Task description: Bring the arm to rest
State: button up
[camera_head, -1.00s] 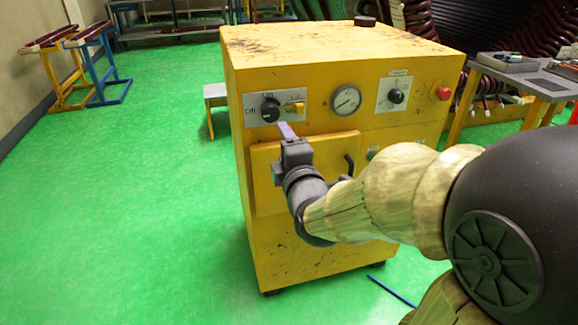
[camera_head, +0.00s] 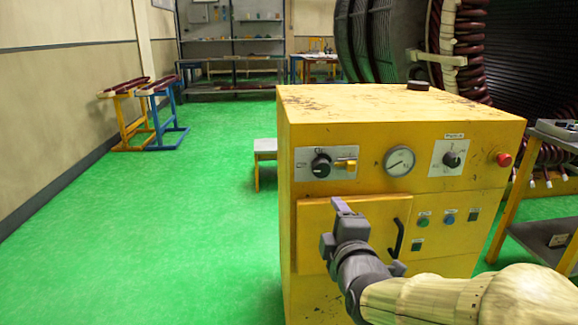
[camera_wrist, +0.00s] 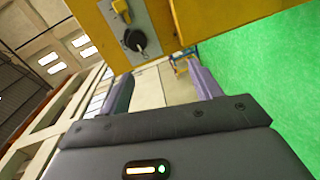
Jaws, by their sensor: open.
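My gripper (camera_head: 343,208) is in front of the yellow cabinet's lower door (camera_head: 312,225) in the head view, with my arm reaching in from the bottom right. In the wrist view my gripper (camera_wrist: 165,88) shows two purple-grey fingers apart with nothing between them. The yellow cabinet (camera_head: 400,105) carries a black selector knob (camera_head: 321,165) with a yellow switch beside it, a round gauge (camera_head: 399,161) and a second knob (camera_head: 451,159). The first knob's panel (camera_wrist: 128,22) appears at the top of the wrist view. I cannot tell how close the gripper is to the door.
A red button (camera_head: 504,159) and a black door handle (camera_head: 397,238) are on the cabinet front. A grey-topped table (camera_head: 545,240) stands at the right. Green floor (camera_head: 160,230) is open at the left.

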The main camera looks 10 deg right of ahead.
jog(key=s+d+f+m+g, duration=0.1)
jog(key=s+f+m+g, duration=0.6)
jog(key=f, duration=0.4)
jog(key=s+f+m+g, duration=0.5)
jog(key=f+m+g, duration=0.2)
jog(key=f+m, duration=0.35)
jog(key=w+r+p+v, duration=0.1)
jog(key=w+p+v, duration=0.2)
jog(key=p+v, duration=1.3)
jog(key=w+p+v, duration=0.4)
jog(key=p+v, duration=1.2)
jog(key=p, duration=0.2)
jog(key=shift+a+r+n, duration=0.25)
jog(key=shift+r+n, duration=0.1)
jog(key=shift+r, duration=0.35)
